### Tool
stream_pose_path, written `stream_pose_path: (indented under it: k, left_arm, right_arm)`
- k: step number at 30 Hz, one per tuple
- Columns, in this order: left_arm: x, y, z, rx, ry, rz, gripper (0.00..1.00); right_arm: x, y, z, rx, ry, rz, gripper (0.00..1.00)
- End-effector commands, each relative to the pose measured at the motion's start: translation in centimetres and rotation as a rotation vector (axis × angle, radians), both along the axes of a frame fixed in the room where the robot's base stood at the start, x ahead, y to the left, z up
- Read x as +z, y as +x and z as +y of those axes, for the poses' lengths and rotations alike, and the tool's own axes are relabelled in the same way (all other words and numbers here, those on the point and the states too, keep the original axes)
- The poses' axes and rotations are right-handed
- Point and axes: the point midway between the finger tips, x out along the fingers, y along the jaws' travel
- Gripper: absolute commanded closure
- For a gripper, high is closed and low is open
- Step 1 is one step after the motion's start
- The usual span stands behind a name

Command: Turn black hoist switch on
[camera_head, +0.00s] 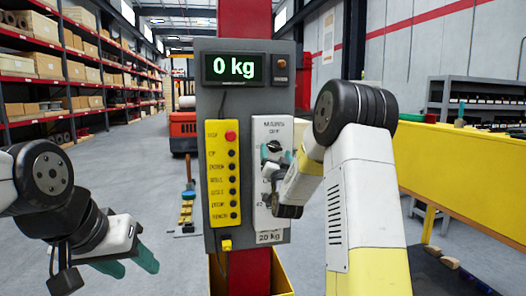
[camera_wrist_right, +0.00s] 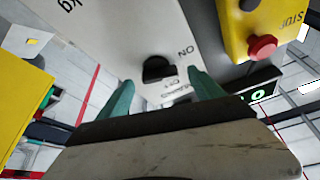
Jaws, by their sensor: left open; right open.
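The black hoist switch (camera_head: 273,147) is a round knob on the white panel (camera_head: 283,128) of the grey control box, below the words MAINS and OFF. In the right wrist view the black knob (camera_wrist_right: 158,68) sits between ON and OFF labels. My right gripper (camera_wrist_right: 160,88) is open, with one teal finger on each side of the knob in that view; I cannot tell whether either touches it. In the head view my right wrist hides part of the white panel. My left gripper (camera_head: 128,264) is open and empty at the lower left, away from the box.
A yellow button strip (camera_head: 221,175) with a red button (camera_head: 231,136) is left of the white panel. A display (camera_head: 234,68) above reads 0 kg. The box hangs on a red post (camera_head: 245,18). A yellow barrier (camera_head: 450,170) stands at right. Open floor lies at left.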

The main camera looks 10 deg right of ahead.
Motion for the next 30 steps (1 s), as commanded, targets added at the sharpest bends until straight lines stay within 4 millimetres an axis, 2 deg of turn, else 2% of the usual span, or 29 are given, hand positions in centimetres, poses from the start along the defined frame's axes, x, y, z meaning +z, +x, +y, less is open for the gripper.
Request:
stream_pose_path:
  k: [6,15,24,25,30]
  left_arm:
    - [0.0,0.0,0.0,0.0,0.0,0.0,0.51]
    - [0.0,0.0,0.0,0.0,0.0,0.0,0.51]
    - [0.0,0.0,0.0,0.0,0.0,0.0,0.51]
    - [0.0,0.0,0.0,0.0,0.0,0.0,0.51]
    - [0.0,0.0,0.0,0.0,0.0,0.0,0.51]
  right_arm:
    - [0.8,2.0,-0.2,0.001,-0.001,0.0,0.24]
    - [0.9,2.3,-0.2,0.001,-0.002,0.002,0.24]
    - [0.9,2.3,-0.2,0.001,-0.002,0.002,0.83]
    - [0.9,2.3,-0.2,0.001,-0.002,0.002,0.86]
    - [0.8,2.3,-0.3,-0.001,-0.118,-0.003,0.86]
